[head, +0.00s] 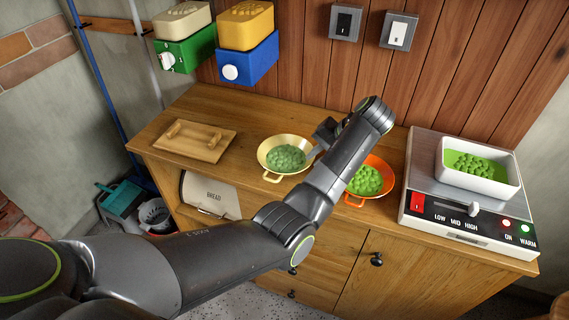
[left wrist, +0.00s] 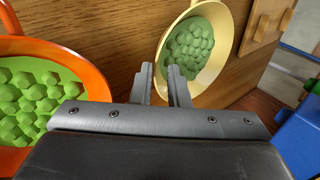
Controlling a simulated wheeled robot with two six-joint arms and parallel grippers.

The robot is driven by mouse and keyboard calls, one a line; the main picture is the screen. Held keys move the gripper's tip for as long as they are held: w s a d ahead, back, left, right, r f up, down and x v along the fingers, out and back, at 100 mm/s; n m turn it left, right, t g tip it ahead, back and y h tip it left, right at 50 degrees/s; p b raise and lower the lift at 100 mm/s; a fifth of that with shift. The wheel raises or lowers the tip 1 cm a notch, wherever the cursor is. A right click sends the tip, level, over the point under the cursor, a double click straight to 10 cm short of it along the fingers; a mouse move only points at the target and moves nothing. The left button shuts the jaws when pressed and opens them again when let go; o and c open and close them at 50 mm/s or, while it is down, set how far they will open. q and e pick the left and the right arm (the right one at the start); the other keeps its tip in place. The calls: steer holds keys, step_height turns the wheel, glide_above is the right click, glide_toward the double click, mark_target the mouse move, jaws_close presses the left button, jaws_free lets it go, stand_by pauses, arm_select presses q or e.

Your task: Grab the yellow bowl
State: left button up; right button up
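The yellow bowl (head: 264,150), a two-handled pan shape filled with green balls, stands on the wooden counter in the head view. It also shows in the left wrist view (left wrist: 226,64), upper right of centre. My left gripper (head: 314,151) is at the bowl's right rim. In the left wrist view, the fingers (left wrist: 160,74) stand apart with a gap between them. The bowl's near rim appears to lie between or just beyond the fingertips; contact cannot be told. My right gripper is in neither view.
An orange bowl (head: 388,176) with green balls stands close on the right, partly behind my arm. A wooden tray (head: 195,141) lies to the left. A warmer (head: 460,224) with a white dish (head: 480,180) stands at the right. Green (head: 187,52) and blue (head: 248,62) dispensers hang behind.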

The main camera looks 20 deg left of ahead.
mark_target(308, 164)
arm_select(q)
steer(key=x, duration=0.4)
steer(key=shift+s+a+f+p, duration=0.15)
steer(key=shift+s+f+p, duration=0.1)
steer(key=shift+p, duration=0.15)
steer(key=shift+c, duration=0.3)
jaws_close()
steer(key=shift+f, duration=0.1)
stand_by(0.6)
steer(key=shift+r, duration=0.25)
